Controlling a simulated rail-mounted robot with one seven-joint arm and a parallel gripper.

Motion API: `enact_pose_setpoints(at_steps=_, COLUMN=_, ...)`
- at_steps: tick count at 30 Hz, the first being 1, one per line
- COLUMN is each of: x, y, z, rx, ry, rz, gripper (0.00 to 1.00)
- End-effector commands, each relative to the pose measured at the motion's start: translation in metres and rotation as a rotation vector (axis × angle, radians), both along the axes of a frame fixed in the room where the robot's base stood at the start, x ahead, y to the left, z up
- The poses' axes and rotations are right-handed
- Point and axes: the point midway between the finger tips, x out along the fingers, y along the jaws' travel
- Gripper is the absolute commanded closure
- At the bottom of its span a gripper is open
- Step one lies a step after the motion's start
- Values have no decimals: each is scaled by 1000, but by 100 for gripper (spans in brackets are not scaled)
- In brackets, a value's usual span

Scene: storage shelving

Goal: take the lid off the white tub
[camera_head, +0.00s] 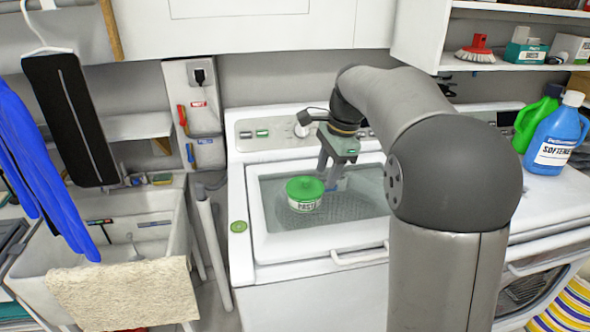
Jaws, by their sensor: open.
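The white tub (305,205) stands upright on the glass top of the washing machine. Its green lid (305,188) is on it, with a raised knob in the middle. My gripper (330,184) is open just to the right of the tub and points down. One finger is close to the lid's right edge; I cannot tell whether it touches. Nothing shows between the fingers.
The washer (260,276) has a raised control panel (262,133) behind the tub. A blue softener bottle (556,140) and a green bottle (535,117) stand at the right. A sink with a beige towel (125,292) is at the left.

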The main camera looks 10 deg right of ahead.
Motion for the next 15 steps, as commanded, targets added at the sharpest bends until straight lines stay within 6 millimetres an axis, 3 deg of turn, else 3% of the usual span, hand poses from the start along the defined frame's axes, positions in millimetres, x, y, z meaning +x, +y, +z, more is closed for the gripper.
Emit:
enact_pose_setpoints(at_steps=1, x=32, y=-7, z=14, rx=23, ry=17, rz=-132, gripper=57)
enact_pose_setpoints(at_steps=3, x=63, y=-13, z=25, rx=56, ry=42, rz=-305, gripper=57)
enact_pose_setpoints(at_steps=6, x=95, y=-19, z=34, rx=92, ry=72, rz=-495, gripper=57)
enact_pose_setpoints(at_steps=10, x=118, y=-22, z=39, rx=121, ry=97, rz=-646, gripper=57)
enact_pose_setpoints(at_steps=15, x=127, y=-20, z=29, rx=133, ry=111, rz=-709, gripper=57)
